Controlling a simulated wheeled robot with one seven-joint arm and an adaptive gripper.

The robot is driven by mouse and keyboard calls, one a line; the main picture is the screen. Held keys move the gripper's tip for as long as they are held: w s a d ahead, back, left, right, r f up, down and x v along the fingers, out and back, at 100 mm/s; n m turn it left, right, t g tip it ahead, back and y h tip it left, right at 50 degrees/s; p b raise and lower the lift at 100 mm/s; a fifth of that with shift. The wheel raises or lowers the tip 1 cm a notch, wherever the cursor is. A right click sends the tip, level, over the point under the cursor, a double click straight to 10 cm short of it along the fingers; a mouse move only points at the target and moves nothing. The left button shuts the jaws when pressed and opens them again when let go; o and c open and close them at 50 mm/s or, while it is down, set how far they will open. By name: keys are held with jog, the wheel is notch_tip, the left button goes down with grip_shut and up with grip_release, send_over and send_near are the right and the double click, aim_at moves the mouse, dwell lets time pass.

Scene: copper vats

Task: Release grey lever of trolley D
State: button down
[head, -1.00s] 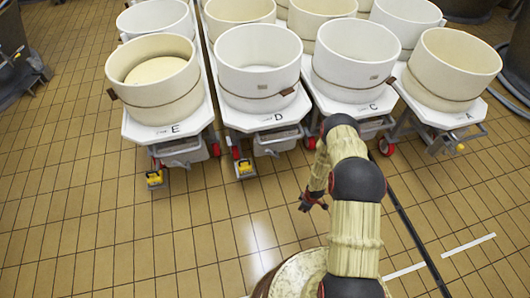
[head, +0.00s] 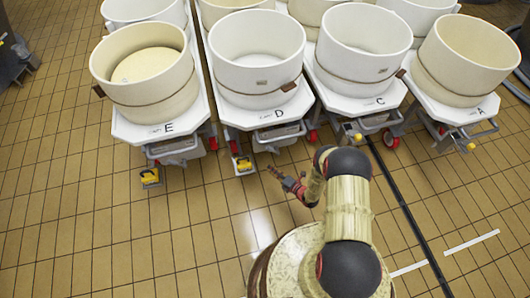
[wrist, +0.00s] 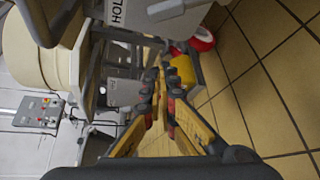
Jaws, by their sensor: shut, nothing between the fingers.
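Trolley D (head: 236,114) is a white-topped cart marked D, carrying a cream vat (head: 257,62). A yellow foot pedal (head: 244,165) sits low at its front left, with a small red part (head: 234,147) just above it. I cannot make out a separate grey lever on D in the head view. My gripper (head: 274,172) is in front of trolley D, to the right of the yellow pedal and apart from it. In the wrist view my gripper (wrist: 158,82) is shut and empty, its tips close to a yellow part (wrist: 184,70) near a red wheel (wrist: 202,42).
Trolley E (head: 135,130) stands close on the left, with its own yellow pedal (head: 150,177). Trolley C (head: 350,98) is close on the right, then trolley A (head: 445,110). The tiled floor (head: 80,240) in front at left is clear.

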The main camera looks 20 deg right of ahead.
aim_at(272, 150)
jog(key=shift+w+r+n, duration=0.15)
jog(key=shift+r+n, duration=0.05)
jog(key=shift+n, duration=0.2)
jog(key=b+x, duration=0.4)
jog(key=x, duration=0.6)
jog(key=shift+w+d+r+b, duration=0.15)
jog(key=shift+d+r, duration=0.1)
jog(key=shift+d, duration=0.35)
jog(key=shift+w+d+r+b, duration=0.1)
jog(key=shift+d+r, duration=0.15)
jog(key=shift+d, duration=0.4)
jog(key=shift+w+d+r+b, duration=0.15)
jog(key=shift+d+r, duration=0.1)
jog(key=shift+d, duration=0.35)
jog(key=shift+s+r, duration=0.1)
